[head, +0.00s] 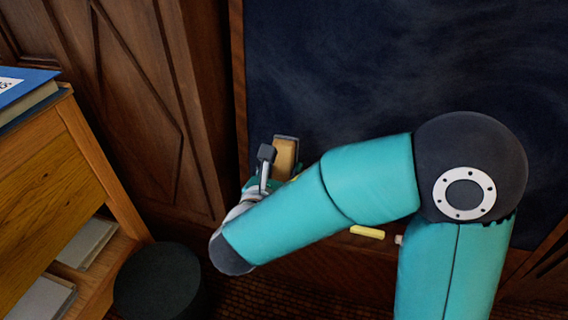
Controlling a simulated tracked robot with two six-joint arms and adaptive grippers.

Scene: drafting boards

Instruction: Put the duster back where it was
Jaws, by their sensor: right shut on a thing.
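The duster (286,154), a tan block with a dark grey edge, stands tilted upright in front of the lower left of the dark blackboard (340,80). My right gripper (275,164) is shut on the duster; one finger shows at its left side, and the rest is partly hidden behind my own teal arm. The lower part of the duster is hidden too. I cannot tell whether the duster touches the board or the ledge below it. My left gripper is not in view.
A yellow chalk (367,232) and a pale chalk piece (398,239) lie at the board's lower edge. A wooden cabinet (40,200) with a blue book (25,88) on top stands at left. A round black stool or bin (158,283) stands beside it.

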